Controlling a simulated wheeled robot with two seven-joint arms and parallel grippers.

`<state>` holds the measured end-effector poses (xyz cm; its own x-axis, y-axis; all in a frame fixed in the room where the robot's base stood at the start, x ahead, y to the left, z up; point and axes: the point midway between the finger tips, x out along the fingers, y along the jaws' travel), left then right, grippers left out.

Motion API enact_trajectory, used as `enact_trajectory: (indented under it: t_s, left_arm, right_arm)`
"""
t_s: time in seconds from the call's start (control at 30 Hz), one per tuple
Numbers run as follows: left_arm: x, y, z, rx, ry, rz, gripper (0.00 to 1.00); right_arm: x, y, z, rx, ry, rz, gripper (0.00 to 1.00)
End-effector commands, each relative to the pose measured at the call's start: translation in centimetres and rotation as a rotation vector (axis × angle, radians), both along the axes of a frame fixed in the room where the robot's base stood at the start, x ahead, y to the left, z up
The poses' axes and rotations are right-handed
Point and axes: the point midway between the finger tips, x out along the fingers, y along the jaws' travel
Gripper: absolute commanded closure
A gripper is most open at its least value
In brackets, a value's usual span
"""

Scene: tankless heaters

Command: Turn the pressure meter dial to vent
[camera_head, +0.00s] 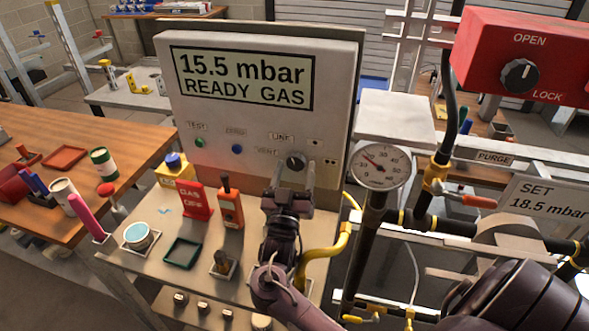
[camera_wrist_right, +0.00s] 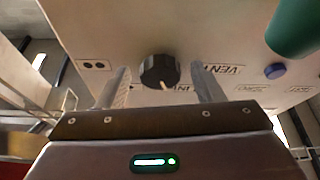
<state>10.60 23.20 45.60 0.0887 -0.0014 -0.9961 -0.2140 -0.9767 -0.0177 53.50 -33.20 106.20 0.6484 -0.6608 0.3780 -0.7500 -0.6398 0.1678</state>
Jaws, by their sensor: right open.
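The pressure meter (camera_head: 262,110) is a pale panel box reading 15.5 mbar, READY GAS. Its dial (camera_head: 296,160) is a black round knob low on the right of the panel. It also shows in the right wrist view (camera_wrist_right: 159,70), its pale pointer mark toward the LINE label. The VENT label (camera_wrist_right: 233,69) is beside the knob; the wrist picture appears upside down. My right gripper (camera_head: 295,178) is open, with one finger on each side of the dial, seen also in the right wrist view (camera_wrist_right: 163,84). Finger contact cannot be told. My left gripper is not in view.
A round gauge (camera_head: 379,166) on a dark pipe and a yellow hose (camera_head: 325,255) stand close right of my arm. An orange tool (camera_head: 230,205), a red GAS OFF sign (camera_head: 194,203) and a green tray (camera_head: 182,253) are left of it. A red OPEN/LOCK box (camera_head: 525,50) is upper right.

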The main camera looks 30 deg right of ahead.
Motion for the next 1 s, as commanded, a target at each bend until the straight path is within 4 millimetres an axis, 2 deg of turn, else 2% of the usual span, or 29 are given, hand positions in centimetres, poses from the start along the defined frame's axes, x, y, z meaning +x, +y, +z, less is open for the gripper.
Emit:
enact_trajectory:
  t_s: [0.2, 0.53, 0.77, 1.0]
  left_arm:
    - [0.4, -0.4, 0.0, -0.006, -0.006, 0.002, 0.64]
    - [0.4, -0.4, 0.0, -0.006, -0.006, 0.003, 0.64]
    - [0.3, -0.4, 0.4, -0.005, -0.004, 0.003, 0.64]
    - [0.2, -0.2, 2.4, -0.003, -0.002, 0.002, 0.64]
  right_arm:
    - [0.0, 0.0, 0.0, 0.0, 0.0, 0.0, 0.39]
    - [0.0, 0.0, 0.0, 0.001, 0.001, 0.0, 0.82]
    - [0.0, 0.0, 0.1, -0.01, 0.013, 0.001, 0.84]
    - [-0.2, -0.1, 0.5, -0.077, 0.094, 0.0, 0.84]
